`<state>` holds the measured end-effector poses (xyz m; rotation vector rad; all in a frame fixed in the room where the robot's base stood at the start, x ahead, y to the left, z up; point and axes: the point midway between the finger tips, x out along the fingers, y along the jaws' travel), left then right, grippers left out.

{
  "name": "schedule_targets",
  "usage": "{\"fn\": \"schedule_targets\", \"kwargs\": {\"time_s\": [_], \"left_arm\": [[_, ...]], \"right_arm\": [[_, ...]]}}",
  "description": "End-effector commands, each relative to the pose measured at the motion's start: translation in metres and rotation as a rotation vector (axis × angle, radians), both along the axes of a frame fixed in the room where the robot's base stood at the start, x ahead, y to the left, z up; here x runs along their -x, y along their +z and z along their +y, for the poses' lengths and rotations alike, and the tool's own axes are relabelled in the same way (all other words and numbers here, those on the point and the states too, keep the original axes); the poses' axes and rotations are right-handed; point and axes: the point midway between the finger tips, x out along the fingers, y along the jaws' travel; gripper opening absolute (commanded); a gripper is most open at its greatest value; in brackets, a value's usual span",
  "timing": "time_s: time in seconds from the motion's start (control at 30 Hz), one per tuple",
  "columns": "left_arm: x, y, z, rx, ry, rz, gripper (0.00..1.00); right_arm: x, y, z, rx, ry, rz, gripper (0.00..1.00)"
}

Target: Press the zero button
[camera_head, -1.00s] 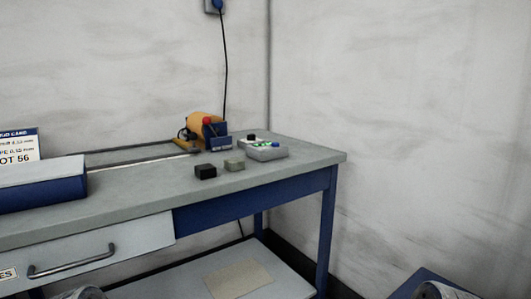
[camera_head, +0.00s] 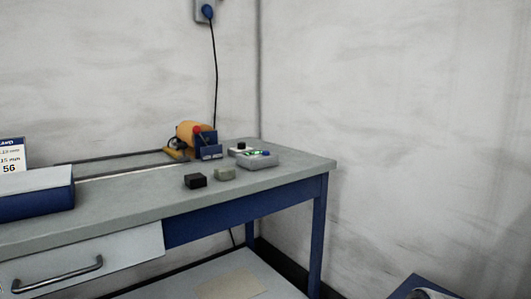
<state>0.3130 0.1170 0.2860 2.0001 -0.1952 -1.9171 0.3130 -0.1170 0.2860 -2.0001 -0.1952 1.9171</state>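A small grey box (camera_head: 259,161) with a green display and a blue button (camera_head: 266,153) sits on the bench near its far right corner. Any lettering on it is too small to read, so I cannot tell which button is zero. A small pale item with a black top (camera_head: 241,147) stands just behind and left of the box. Neither of my grippers shows in this view. A rounded grey part at the bottom right edge seems to be mine.
The bench (camera_head: 130,205) has a black block (camera_head: 195,180), a grey-green block (camera_head: 225,174), an orange-and-blue machine (camera_head: 195,138) and a long blue-and-grey case (camera_head: 35,195). A drawer handle (camera_head: 62,275) juts out in front. A blue surface (camera_head: 425,283) is at the bottom right.

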Motion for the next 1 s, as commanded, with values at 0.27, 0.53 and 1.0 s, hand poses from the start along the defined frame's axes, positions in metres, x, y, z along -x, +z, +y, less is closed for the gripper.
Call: {"fn": "schedule_targets", "kwargs": {"time_s": [0.27, 0.53, 1.0], "left_arm": [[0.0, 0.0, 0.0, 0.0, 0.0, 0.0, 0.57], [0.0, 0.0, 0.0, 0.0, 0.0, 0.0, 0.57], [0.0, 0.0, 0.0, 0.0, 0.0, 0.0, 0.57]], "right_arm": [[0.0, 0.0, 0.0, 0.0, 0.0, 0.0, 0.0], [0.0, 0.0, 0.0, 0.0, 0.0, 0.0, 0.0], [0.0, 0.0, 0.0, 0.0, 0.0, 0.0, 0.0]]}}
